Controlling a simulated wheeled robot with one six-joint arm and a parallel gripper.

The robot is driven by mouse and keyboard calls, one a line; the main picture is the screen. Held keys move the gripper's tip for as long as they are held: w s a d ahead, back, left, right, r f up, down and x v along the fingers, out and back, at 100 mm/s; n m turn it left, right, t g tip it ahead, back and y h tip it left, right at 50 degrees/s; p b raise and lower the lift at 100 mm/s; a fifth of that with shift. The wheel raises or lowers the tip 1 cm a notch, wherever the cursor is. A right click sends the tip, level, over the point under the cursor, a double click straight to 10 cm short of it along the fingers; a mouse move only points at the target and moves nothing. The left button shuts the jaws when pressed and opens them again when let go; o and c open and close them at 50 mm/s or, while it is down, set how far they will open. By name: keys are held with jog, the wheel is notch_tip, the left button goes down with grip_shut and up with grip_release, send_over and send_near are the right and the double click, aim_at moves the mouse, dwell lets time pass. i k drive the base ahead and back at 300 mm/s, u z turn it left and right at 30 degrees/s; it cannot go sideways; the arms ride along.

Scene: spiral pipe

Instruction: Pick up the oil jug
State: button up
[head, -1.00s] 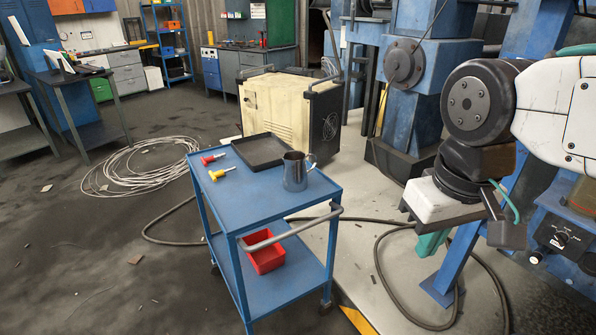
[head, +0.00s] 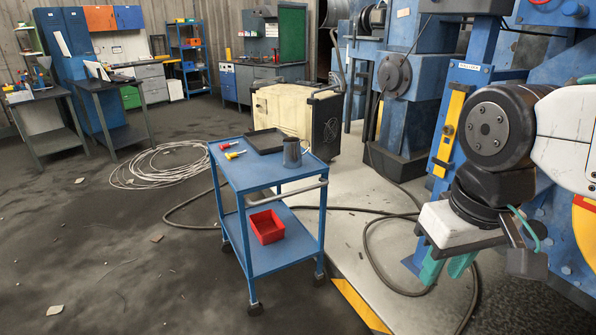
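The oil jug (head: 292,153), a dark grey metal jug, stands upright on the top shelf of a blue cart (head: 262,178), near its right edge. My gripper (head: 447,268) hangs at the right, well apart from the jug and cart. Its two teal fingers point down with a gap between them, and nothing shows in the gap. Part of the fingers is hidden behind the gripper's white body.
A black tray (head: 267,143) and two screwdrivers, red (head: 228,145) and yellow (head: 235,155), share the top shelf. A red bin (head: 267,227) sits below. A hose (head: 368,250) crosses the floor right of the cart. A cream cabinet (head: 297,112) stands behind. The front left floor is open.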

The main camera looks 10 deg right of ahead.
aim_at(292, 154)
jog(key=u, duration=0.8)
jog(key=i, duration=1.55)
jog(key=z, duration=1.3)
jog(key=i, duration=0.55)
jog(key=z, duration=0.55)
